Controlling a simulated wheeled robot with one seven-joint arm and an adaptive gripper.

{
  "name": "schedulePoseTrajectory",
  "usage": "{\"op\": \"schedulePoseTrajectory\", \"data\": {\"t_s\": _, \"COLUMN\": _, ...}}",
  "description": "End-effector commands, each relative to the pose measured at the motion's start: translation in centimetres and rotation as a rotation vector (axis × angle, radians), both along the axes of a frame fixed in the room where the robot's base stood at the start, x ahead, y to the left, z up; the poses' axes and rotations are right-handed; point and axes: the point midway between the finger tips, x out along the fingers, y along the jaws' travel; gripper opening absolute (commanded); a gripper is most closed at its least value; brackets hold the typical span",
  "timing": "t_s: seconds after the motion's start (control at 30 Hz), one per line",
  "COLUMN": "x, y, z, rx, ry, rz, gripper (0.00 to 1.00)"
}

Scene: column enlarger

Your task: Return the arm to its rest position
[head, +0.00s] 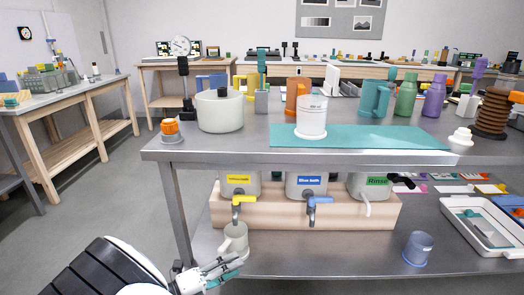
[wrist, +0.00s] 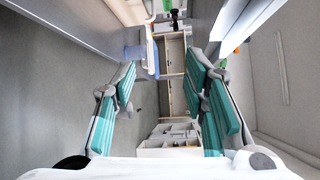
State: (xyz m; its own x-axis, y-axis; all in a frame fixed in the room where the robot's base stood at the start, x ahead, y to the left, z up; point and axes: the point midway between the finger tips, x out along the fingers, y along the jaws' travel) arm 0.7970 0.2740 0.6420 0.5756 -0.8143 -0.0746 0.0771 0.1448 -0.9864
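My arm reaches in from the lower left of the head view, and my gripper (head: 222,270) is at the front left of the steel bench, low beside the lower shelf. In the wrist view my gripper (wrist: 163,88) has its teal-padded fingers spread wide with nothing between them. A pale grey-green mug (head: 236,240) stands under the yellow tap, just above and behind the fingertips in the head view. I cannot tell how near it is in depth.
The steel bench (head: 225,148) has a teal mat, a white pot (head: 219,111) and several jugs on top. Labelled tanks with taps sit in a wooden stand (head: 295,215) below. A clear blue cup (head: 418,248) is on the lower shelf. The floor (head: 110,195) at left is open.

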Motion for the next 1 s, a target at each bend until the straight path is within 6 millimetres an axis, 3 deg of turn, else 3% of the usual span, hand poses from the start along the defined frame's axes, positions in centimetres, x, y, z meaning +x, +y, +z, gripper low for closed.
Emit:
{"op": "schedulePoseTrajectory", "data": {"t_s": 0.27, "x": 0.6, "y": -3.8, "z": 4.6, "rx": 0.193, "ry": -0.107, "rz": -0.178, "gripper": 0.40}}
{"op": "schedulePoseTrajectory", "data": {"t_s": 0.47, "x": 0.1, "y": -8.8, "z": 10.0, "rx": 0.411, "ry": -0.266, "rz": -0.415, "gripper": 0.40}}
{"op": "schedulePoseTrajectory", "data": {"t_s": 0.77, "x": -3.8, "y": -17.3, "z": 17.9, "rx": 0.728, "ry": -0.600, "rz": -0.847, "gripper": 0.40}}
{"op": "schedulePoseTrajectory", "data": {"t_s": 1.0, "x": -8.9, "y": -22.8, "z": 22.8, "rx": 0.914, "ry": -0.904, "rz": -1.197, "gripper": 0.40}}
